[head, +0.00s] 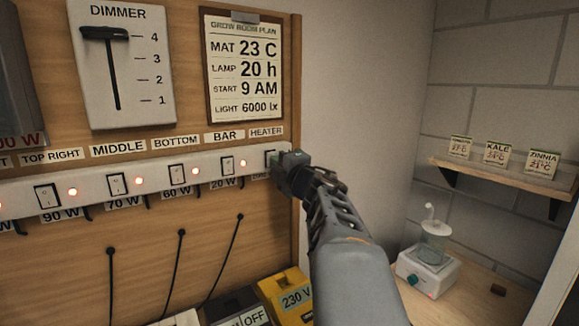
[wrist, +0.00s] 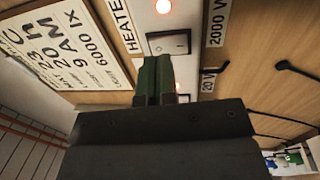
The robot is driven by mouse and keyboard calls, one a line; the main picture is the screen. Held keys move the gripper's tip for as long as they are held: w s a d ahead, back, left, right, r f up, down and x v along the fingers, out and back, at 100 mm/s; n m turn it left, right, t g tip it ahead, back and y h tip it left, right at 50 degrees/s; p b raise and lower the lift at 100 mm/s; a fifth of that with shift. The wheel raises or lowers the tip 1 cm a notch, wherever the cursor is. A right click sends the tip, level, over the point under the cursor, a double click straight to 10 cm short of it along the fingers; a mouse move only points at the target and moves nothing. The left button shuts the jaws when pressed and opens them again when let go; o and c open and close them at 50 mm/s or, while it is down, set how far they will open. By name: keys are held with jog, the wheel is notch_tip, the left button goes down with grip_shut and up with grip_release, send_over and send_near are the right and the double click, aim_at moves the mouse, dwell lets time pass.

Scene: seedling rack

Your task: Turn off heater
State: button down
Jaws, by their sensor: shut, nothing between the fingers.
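The bar switch (head: 227,166) with a lit red lamp (head: 243,162) is just left of my gripper. The plan board (head: 244,68) hangs above. A yellow 230 V box (head: 288,296) stands below. A shelf (head: 505,174) and a white device (head: 428,272) are to the right.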

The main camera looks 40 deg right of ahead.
jog(key=shift+w+d+r, duration=0.1)
jog(key=shift+w+r, duration=0.05)
jog(key=shift+w, duration=0.8)
jog(key=shift+r+p, duration=0.1)
jog(key=shift+p, duration=0.25)
jog(key=r+g+p, duration=0.1)
jog(key=p, duration=0.3)
jog(key=shift+w, duration=0.2)
jog(key=shift+f+b, duration=0.3)
jog(key=shift+s, duration=0.15)
jog(key=shift+s, duration=0.25)
jog(key=s+a+r, duration=0.1)
jog(key=s, duration=1.2)
jog(key=shift+a+r, duration=0.3)
jog(key=shift+a, duration=0.1)
